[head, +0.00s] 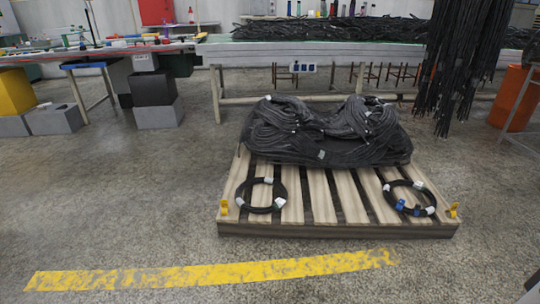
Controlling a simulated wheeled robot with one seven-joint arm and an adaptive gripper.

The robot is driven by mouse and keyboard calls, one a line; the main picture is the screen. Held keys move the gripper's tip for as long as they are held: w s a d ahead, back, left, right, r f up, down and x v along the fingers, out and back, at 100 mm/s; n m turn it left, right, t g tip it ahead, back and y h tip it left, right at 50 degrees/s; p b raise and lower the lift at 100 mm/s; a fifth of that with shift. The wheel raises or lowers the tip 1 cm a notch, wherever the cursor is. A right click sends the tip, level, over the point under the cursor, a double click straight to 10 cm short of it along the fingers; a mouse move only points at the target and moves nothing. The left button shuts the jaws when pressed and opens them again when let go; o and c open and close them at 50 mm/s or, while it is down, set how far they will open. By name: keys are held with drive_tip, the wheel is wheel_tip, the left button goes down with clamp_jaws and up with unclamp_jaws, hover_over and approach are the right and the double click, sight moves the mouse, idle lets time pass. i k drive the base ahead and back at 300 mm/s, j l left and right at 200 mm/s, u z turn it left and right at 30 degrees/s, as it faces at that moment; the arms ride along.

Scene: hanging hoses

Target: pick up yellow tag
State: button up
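Two small yellow tags show in the head view, both at the front edge of a wooden pallet (322,198). One yellow tag (224,207) is at the pallet's front left corner, beside a black hose coil (241,196). The other yellow tag (453,210) is at the front right corner, beside a second black coil (390,188). That right coil carries white and blue labels. My gripper is not in view.
A large heap of black hoses (325,135) covers the pallet's back. More hoses hang (462,60) at the upper right, near an orange bin (519,98). A long workbench (310,53) runs behind. The floor in front, with a yellow line (210,273), is clear.

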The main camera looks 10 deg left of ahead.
sight(453, 208)
drive_tip(key=z, duration=0.75)
